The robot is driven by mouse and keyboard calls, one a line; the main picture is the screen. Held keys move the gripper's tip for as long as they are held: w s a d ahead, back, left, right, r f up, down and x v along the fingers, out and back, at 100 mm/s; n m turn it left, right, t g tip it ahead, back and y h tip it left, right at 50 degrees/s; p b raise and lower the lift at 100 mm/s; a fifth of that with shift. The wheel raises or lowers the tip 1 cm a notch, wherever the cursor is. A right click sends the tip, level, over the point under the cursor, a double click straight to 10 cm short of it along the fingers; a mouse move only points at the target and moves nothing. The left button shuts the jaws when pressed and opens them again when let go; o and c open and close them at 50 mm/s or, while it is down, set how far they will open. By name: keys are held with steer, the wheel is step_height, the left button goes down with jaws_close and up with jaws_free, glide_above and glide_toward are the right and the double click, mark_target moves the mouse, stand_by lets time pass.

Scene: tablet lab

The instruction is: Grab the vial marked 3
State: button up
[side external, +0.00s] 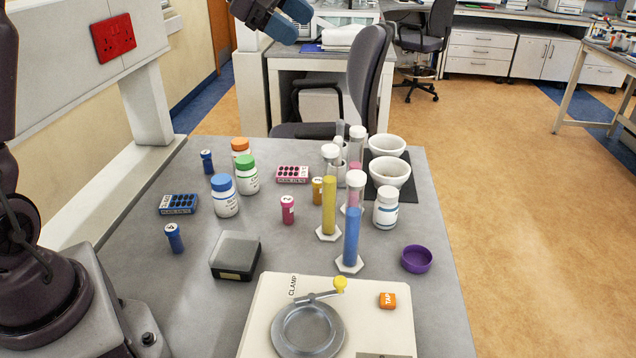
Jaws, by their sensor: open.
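Several small capped vials with white number labels stand on the grey bench: a dark blue vial (207,162) at the back left, another blue vial (174,239) at the front left, a crimson vial (288,210) near the middle and an amber vial (317,191) just right of it. The digits are too small to read surely, so I cannot tell which is marked 3. My gripper (287,20) is only partly in view at the top edge, high above and away from the vials. It is open and holds nothing.
White bottles with blue (224,197), green (246,177) and orange caps stand behind the dark box (235,255). Tall cylinders (351,235), a purple dish (416,259) and bowls (390,173) are at right. A clamp device (375,325) fills the front.

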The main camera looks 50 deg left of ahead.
steer(key=w+a+f+n+t+h, duration=0.1)
steer(key=w+a+n+t, duration=0.1)
steer(key=w+a+n, duration=0.4)
glide_toward(314, 180)
steer(key=shift+m+t, duration=0.3)
steer(key=x, duration=0.5)
steer(key=shift+s+d+f, duration=0.1)
steer(key=shift+s+d, duration=0.05)
steer(key=shift+s, duration=0.05)
steer(key=shift+w+d+f, duration=0.15)
steer(key=shift+f, duration=0.15)
steer(key=x, duration=0.7)
steer(key=shift+w+r, duration=0.1)
steer(key=c, duration=1)
